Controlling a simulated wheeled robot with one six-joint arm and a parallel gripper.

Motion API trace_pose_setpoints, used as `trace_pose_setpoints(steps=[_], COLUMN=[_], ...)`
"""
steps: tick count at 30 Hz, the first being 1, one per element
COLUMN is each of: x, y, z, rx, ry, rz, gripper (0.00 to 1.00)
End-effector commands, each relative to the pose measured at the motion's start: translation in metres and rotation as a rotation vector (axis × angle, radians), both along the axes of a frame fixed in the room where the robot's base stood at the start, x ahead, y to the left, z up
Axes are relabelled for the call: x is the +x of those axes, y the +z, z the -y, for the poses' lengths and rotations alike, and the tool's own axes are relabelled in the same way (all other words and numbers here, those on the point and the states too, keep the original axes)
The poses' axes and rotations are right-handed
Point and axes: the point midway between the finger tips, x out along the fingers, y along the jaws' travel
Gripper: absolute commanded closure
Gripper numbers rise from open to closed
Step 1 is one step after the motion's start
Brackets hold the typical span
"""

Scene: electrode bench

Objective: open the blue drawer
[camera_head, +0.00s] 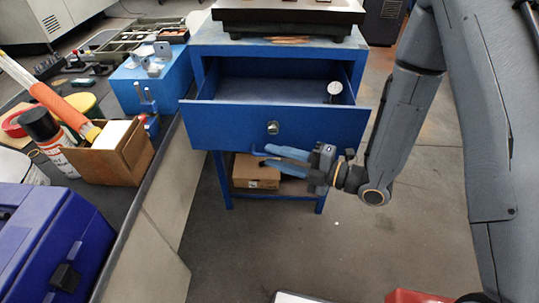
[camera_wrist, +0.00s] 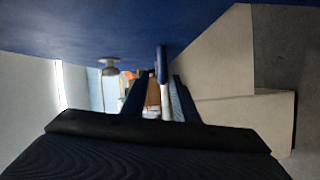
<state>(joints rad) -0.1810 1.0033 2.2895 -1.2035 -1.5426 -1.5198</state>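The blue drawer (camera_head: 255,125) is pulled out of the blue cabinet, and its inside shows. Its front has a round metal knob (camera_head: 273,128). My gripper (camera_head: 259,157) is just below and in front of the drawer front, empty, with its fingers apart and pointing left. It is not touching the knob as far as I can see. In the wrist view the knob (camera_wrist: 109,67) hangs from the blue front, to the left of my fingers (camera_wrist: 160,95). A small object with a round pale top (camera_head: 334,88) is in the drawer at the right.
A cardboard box (camera_head: 256,171) sits on the shelf under the drawer. The bench at left holds an open carton (camera_head: 115,160), a blue case (camera_head: 45,245) and tools. A dark tray (camera_head: 290,14) stands on the cabinet top. The floor (camera_head: 400,225) in front is mostly clear.

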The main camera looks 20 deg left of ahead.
Motion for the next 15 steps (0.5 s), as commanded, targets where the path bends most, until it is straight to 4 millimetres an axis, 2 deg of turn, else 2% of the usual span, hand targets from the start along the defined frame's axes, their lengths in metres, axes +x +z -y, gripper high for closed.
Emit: trace_pose_setpoints(steps=[3, 7, 15], x=[-0.002, -0.005, -0.009], y=[0.001, 0.002, 0.004], z=[0.02, 0.037, 0.052], rx=[0.0, -0.001, 0.0], ry=[-0.005, -0.004, 0.0], rz=[-0.001, 0.0, 0.0], gripper=[0.73, 0.73, 0.73])
